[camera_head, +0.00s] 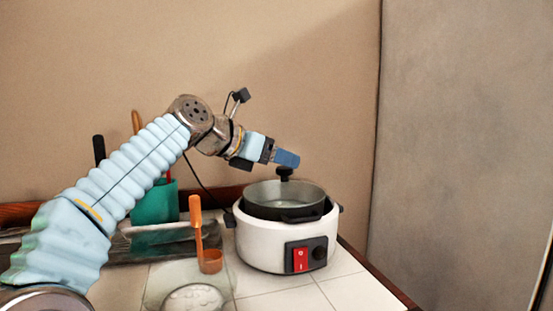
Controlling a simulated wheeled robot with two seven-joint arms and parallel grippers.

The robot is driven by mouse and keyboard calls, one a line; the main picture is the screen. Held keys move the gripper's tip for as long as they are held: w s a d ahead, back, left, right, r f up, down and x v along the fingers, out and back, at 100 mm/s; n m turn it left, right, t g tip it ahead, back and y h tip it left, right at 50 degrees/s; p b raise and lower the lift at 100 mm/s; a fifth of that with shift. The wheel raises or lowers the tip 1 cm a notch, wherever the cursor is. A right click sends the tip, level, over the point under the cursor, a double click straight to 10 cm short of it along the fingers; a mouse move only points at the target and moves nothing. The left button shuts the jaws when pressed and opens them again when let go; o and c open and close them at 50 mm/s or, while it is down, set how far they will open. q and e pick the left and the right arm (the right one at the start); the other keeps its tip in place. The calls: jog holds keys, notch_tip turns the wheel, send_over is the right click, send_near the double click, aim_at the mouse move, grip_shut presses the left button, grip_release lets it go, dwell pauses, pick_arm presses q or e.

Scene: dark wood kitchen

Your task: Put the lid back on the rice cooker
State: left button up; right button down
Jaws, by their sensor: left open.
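The white rice cooker (265,240) stands on the tiled counter, with a red switch and a black dial on its front. A dark pot with a grey inside sits in its top. A black knob (284,173) shows just above the back of the pot opening. A see-through lid (285,193) seems to lie over the opening below the knob, but I cannot tell whether it sits flat. My left gripper (287,159) is open, its blue fingertips just above the knob. I cannot tell if they touch it. My right gripper is not in view.
An orange ladle (197,228) stands left of the cooker. A clear glass dish (160,287) is at the front left. A green utensil holder (152,205) stands behind my left arm. The counter's edge (385,275) is close to the cooker's right. A wall rises behind.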

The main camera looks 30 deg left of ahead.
pick_arm(q)
jog(key=v, duration=1.2)
jog(key=shift+r, duration=0.25)
